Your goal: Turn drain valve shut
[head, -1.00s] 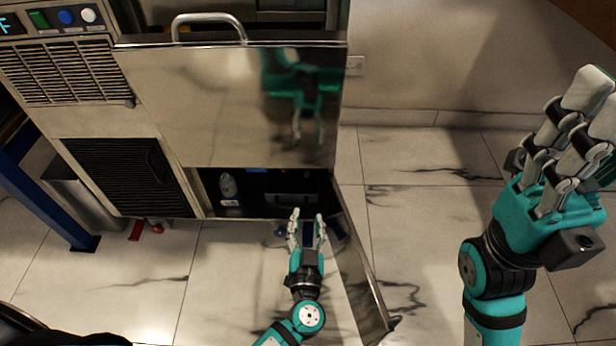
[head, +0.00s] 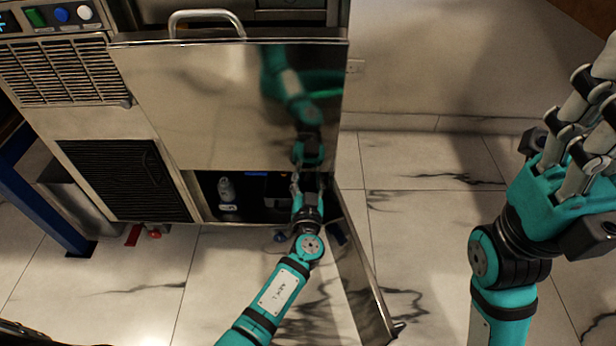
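No part is clearly recognisable as the drain valve. A small blue part (head: 281,236) shows low at the cabinet's front edge, beside my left wrist, and a red part (head: 153,232) shows under the machine's left side. My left gripper (head: 296,184) is at the open lower compartment (head: 240,205), its fingers inside the opening near the right side. The fingers are small, dark and partly hidden by my wrist, so I cannot tell whether they are open or touching anything. My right gripper (head: 590,105) is raised at the right edge, empty, with fingers spread and partly cut off.
The compartment door (head: 362,285) hangs open to the right of my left arm. A grey bottle (head: 226,189) stands inside the compartment. A steel panel with a handle (head: 207,18) is above. A blue post (head: 45,205) stands at left.

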